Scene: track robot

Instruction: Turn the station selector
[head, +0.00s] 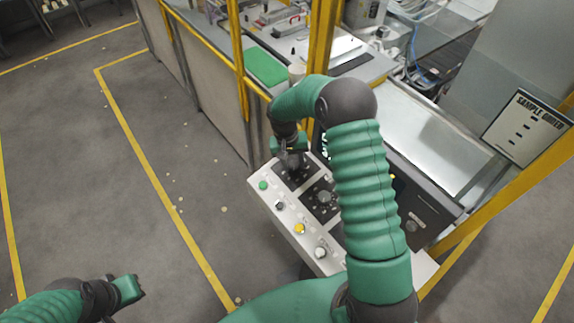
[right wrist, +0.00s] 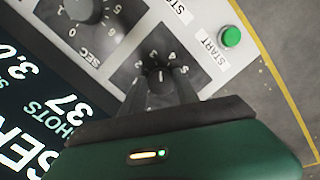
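The station selector is a black knob (right wrist: 158,74) on a dark square plate with numbers around it, in the right wrist view. My right gripper (right wrist: 162,82) has its two dark fingers on either side of this knob, and they appear to touch it. In the head view my right gripper (head: 291,161) points down at the upper left part of the sloping control panel (head: 262,199), and it hides most of the knob there. My left gripper (head: 134,290) is low at the left over the floor, away from the panel; its fingers cannot be made out.
A second dial (right wrist: 85,12) marked SEC sits beside the selector. A green START button (right wrist: 231,36) is near the panel edge. Yellow (head: 300,229) and white buttons line the panel's front. A lit screen (right wrist: 38,95) adjoins the dials. Yellow posts stand behind; the left floor is clear.

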